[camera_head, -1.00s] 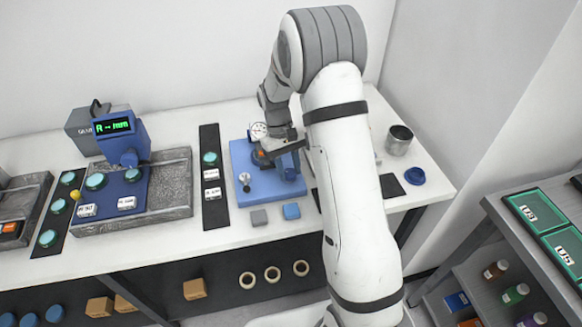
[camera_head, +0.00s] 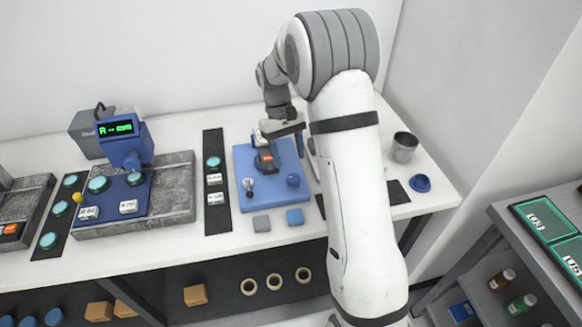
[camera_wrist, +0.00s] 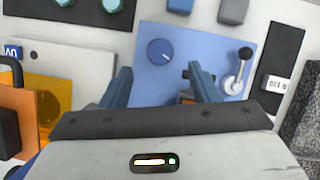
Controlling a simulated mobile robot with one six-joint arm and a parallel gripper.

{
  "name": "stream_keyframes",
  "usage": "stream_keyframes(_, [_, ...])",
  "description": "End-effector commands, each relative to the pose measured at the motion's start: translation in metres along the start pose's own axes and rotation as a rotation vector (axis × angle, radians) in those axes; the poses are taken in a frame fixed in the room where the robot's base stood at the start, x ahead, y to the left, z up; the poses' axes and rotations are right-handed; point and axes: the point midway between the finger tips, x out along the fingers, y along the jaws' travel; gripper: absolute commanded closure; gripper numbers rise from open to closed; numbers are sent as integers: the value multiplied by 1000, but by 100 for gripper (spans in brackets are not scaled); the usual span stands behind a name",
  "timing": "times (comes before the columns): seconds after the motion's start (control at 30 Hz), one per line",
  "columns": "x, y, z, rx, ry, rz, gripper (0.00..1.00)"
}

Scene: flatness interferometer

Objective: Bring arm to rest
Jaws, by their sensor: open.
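My gripper (camera_wrist: 160,84) is open and empty, with its two blue fingers spread apart in the wrist view. In the head view, my arm bends down over the back of the blue base plate (camera_head: 238,160), and the fingers are hard to make out there. The plate carries a round blue knob (camera_head: 293,180) and a lever with a dark ball top (camera_head: 248,186). The wrist view shows the knob (camera_wrist: 160,50) between and beyond the fingers, and the lever (camera_wrist: 237,72) to the right. A small dark block with an orange mark (camera_head: 265,159) sits on the plate, partly hidden in the wrist view.
A blue gauge stand with a green display (camera_head: 120,130) is on a grey stone slab (camera_head: 180,190) at left. A metal cup (camera_head: 403,147) and a blue cap (camera_head: 420,183) stand at right. A grey and a blue block (camera_head: 294,217) lie in front of the plate.

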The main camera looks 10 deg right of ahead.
Motion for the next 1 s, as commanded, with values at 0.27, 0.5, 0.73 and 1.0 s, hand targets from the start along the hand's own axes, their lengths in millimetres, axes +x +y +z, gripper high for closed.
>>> stream_keyframes(0.27, [-17,0,0,0,0,0,45])
stream_keyframes(0.5, [-16,0,0,0,0,0,45])
stream_keyframes(0.73, [-21,0,6,5,15,1,45])
stream_keyframes(1.0, [-54,-7,74,62,164,4,45])
